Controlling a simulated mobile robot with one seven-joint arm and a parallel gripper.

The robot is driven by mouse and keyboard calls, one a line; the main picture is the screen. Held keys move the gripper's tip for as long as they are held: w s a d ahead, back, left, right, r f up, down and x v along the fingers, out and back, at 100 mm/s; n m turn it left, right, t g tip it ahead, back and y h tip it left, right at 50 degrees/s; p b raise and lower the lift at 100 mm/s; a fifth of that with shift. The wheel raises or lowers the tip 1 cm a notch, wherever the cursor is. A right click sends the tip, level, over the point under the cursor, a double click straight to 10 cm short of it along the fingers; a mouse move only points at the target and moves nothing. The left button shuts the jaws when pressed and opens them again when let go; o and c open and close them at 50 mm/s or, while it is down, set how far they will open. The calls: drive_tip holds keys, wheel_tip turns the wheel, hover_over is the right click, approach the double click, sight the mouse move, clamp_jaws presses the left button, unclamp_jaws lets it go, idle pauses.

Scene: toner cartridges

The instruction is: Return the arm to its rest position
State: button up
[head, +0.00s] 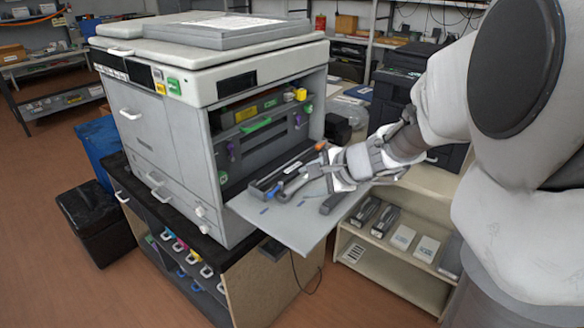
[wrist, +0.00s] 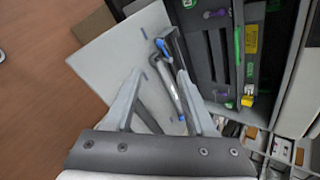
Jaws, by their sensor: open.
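My gripper (head: 308,188) is over the open front panel of the copier (head: 165,120), at its right side in the head view. In the wrist view its two pale fingers (wrist: 160,88) are spread apart. A slim grey piece with a blue tip (wrist: 172,82) shows between and beyond the fingers, over the pale panel (wrist: 110,60). Nothing is visibly clamped. I cannot tell whether a finger touches the piece. My arm (head: 440,105) reaches in from the right of the head view. The fingers hide part of the panel.
The copier's open bay (head: 262,125) holds dark parts with green and purple tabs. A low beige shelf (head: 385,270) with boxes and dark cartridges stands to the right. A cabinet of coloured cartridges (head: 185,255) is below the copier. A black bin (head: 98,220) stands left.

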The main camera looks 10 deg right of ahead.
idle(0.4)
drive_tip(key=s+a+r+n+g+p, duration=0.25)
drive_tip(key=s+a+n, duration=0.2)
drive_tip(key=s, duration=0.25)
drive_tip(key=s+a+r+n+g+p, duration=0.1)
drive_tip(key=s+a+r+n, duration=0.3)
drive_tip(key=s, duration=0.3)
drive_tip(key=s+d+r+n+h+p, duration=0.1)
drive_tip(key=s+d+r+n+h, duration=0.3)
drive_tip(key=s+n, duration=0.4)
drive_tip(key=shift+s+d+p, duration=0.3)
drive_tip(key=shift+s+p, duration=0.05)
drive_tip(key=shift+s, duration=0.45)
drive_tip(key=shift+r+t, duration=0.1)
drive_tip(key=shift+t, duration=0.15)
